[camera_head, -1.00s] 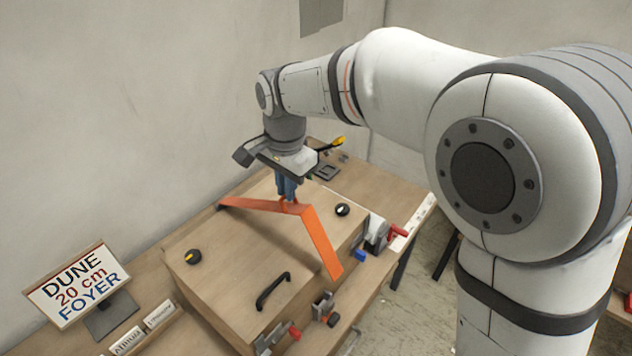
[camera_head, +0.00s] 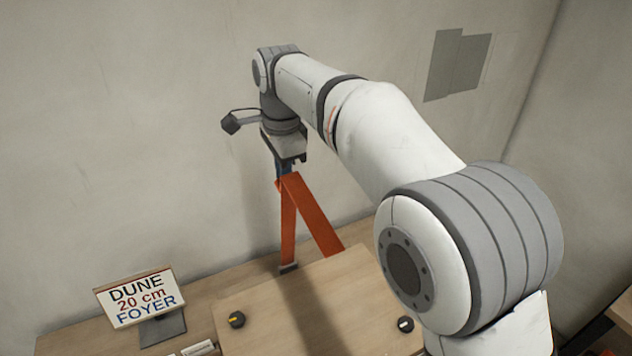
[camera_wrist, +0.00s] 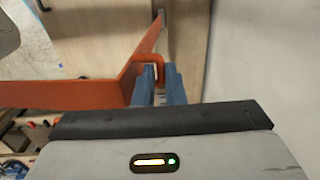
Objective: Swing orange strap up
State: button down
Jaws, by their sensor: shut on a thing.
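The orange strap (camera_head: 289,226) rises from a small dark mount (camera_head: 289,267) at the back edge of the wooden box (camera_head: 300,305). It bends at the top, and its other section slants down to the right. My gripper (camera_head: 284,170) is at the top bend, raised above the box near the wall. In the wrist view, the blue fingers (camera_wrist: 159,78) are shut on an orange loop at the strap's bend, and the strap (camera_wrist: 90,95) runs left and away from there.
A sign reading "DUNE 20 cm FOYER" (camera_head: 140,299) stands left of the box. Dark knobs (camera_head: 236,319) and (camera_head: 405,324) sit on the box top. The wall (camera_head: 130,130) is close behind my gripper. Air left of the gripper is free.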

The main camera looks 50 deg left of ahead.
jog(key=w+a+f, duration=0.1)
jog(key=a+f, duration=0.1)
jog(key=a, duration=0.4)
jog(key=shift+w+a, duration=0.2)
jog(key=shift+w, duration=0.2)
jog(key=c, duration=1.7)
grip_release()
jog(key=shift+o, duration=0.9)
jog(key=shift+w+a+f, duration=0.15)
jog(key=shift+a, duration=0.2)
jog(key=shift+r, duration=0.2)
